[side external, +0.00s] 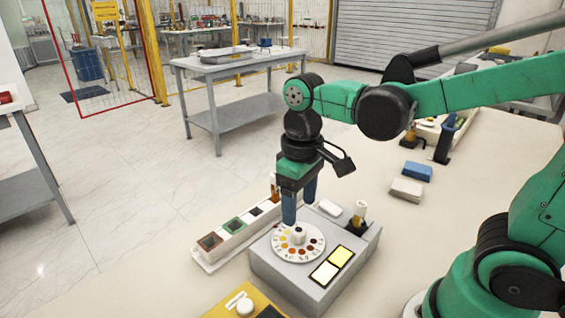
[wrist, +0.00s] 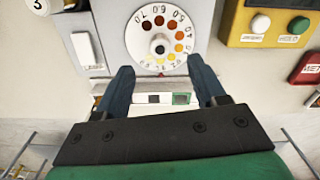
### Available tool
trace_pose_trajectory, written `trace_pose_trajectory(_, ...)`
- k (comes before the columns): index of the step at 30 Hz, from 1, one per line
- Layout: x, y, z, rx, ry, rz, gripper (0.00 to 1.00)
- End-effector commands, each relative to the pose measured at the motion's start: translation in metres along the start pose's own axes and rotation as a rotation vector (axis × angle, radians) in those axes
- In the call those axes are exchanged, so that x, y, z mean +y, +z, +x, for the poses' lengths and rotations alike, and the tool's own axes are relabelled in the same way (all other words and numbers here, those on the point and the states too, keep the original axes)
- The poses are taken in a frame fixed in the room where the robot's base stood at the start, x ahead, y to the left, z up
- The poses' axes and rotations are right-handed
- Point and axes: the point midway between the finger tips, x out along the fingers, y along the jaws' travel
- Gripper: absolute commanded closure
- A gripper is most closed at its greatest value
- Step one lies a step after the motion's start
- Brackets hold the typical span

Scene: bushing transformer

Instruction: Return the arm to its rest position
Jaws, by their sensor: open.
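My gripper (side external: 299,205) has blue fingers and points down over the left rear part of a grey box device (side external: 290,277). In the wrist view my gripper (wrist: 160,85) shows its two fingers spread apart with nothing held between them. A white round dial (side external: 298,243) with coloured dots and a central knob lies on the device, just in front of the fingers. The dial also shows in the wrist view (wrist: 160,45), just beyond the fingertips. I cannot tell whether the fingers touch the device.
A white rack (side external: 225,243) with coloured square slots stands left of the device. A yellow button box (side external: 243,304) lies at the front; it shows at the wrist view's right (wrist: 265,25). Blue (side external: 417,172) and white (side external: 406,190) blocks lie right. The table's right middle is clear.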

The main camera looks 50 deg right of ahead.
Motion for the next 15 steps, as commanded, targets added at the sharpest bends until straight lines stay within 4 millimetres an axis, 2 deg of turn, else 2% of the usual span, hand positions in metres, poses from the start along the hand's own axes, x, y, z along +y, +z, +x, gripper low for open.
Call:
trace_pose_trajectory(8,0.003,0.002,-0.001,0.058,0.004,0.016,0.36)
trace_pose_trajectory(15,0.016,0.005,-0.008,0.388,0.028,0.099,0.36)
